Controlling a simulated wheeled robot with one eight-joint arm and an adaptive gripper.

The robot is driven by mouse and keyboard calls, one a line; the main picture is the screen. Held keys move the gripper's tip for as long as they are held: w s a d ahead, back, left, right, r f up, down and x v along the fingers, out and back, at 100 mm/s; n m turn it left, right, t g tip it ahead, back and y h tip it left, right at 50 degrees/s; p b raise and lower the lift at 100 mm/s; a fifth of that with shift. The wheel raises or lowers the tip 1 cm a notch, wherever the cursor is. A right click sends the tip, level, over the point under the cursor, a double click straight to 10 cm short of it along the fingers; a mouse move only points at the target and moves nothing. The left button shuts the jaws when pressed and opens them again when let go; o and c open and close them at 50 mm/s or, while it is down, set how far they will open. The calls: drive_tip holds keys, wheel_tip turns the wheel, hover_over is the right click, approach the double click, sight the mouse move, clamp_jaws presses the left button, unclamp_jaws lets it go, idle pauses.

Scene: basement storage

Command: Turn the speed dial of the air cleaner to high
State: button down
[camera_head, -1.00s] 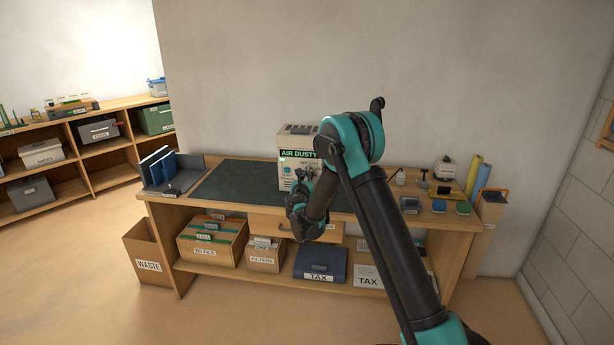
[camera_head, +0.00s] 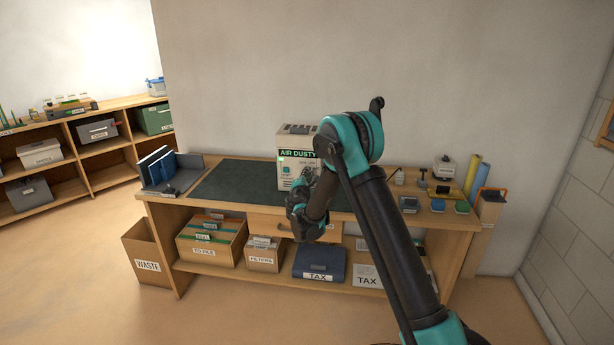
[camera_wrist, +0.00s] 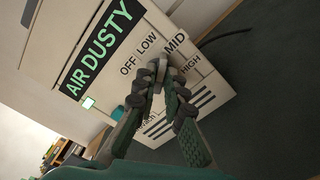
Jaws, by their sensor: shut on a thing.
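The air cleaner (camera_head: 286,174) is a pale upright box marked AIR DUSTY on the workbench, its lower right front hidden behind my arm in the head view. In the wrist view its front panel (camera_wrist: 127,62) appears tilted, with the labels OFF, LOW, MID and HIGH around the speed dial (camera_wrist: 158,86). My gripper (camera_wrist: 160,76) is shut on the dial, one finger on each side. The fingers cover most of the dial, so I cannot tell which label it points to.
The workbench (camera_head: 225,205) has a dark mat (camera_head: 235,185) under the cleaner. A grey organiser with blue folders (camera_head: 155,165) stands at the left. Small tools and colored boxes (camera_head: 440,205) lie at the right. A drawer (camera_head: 268,226) sits below the front edge.

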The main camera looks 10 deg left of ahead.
drive_tip(key=m, duration=0.9)
drive_tip(key=shift+f, duration=0.2)
drive_tip(key=shift+m, duration=0.3)
drive_tip(key=c, duration=1.6)
unclamp_jaws()
drive_tip(key=shift+s, duration=0.15)
drive_tip(key=s, duration=1.1)
drive_tip(key=shift+s+a, duration=0.15)
drive_tip(key=shift+s, duration=0.25)
